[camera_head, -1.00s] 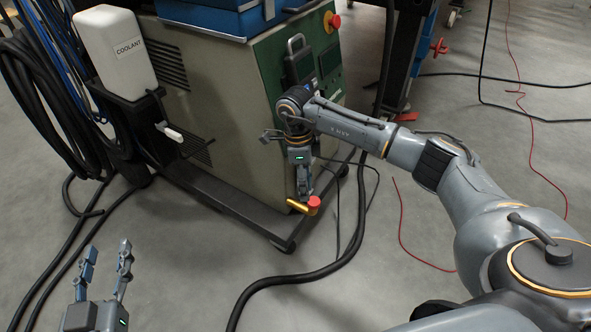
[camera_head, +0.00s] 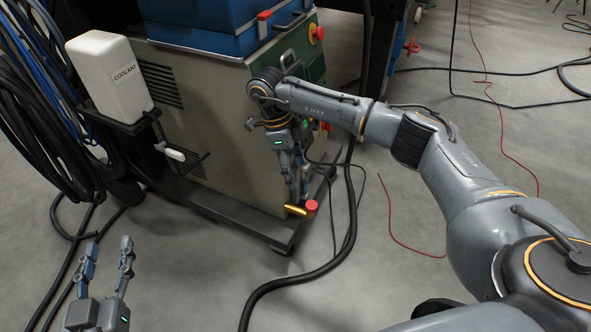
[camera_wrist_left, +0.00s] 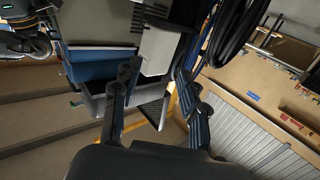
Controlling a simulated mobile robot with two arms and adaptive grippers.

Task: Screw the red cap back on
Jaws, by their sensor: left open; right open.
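A red cap (camera_head: 311,206) shows in the head view on the end of a short gold-yellow fitting (camera_head: 295,211), low by the machine's front corner. Whether the cap is seated on the fitting or only touches it cannot be told. My right gripper (camera_head: 300,193) points down just above the fitting and cap, its fingers open; their tips overlap the fitting in the picture, so contact is unclear. My left gripper (camera_head: 105,258) is open and empty over the floor at lower left. Its spread fingers also show in the left wrist view (camera_wrist_left: 155,98).
The beige machine (camera_head: 215,105) carries a blue box (camera_head: 200,35) on top and a white coolant container (camera_head: 107,75) at its left. Hoses and cables (camera_head: 40,120) hang at far left. A thick black hose (camera_head: 300,278) crosses the floor.

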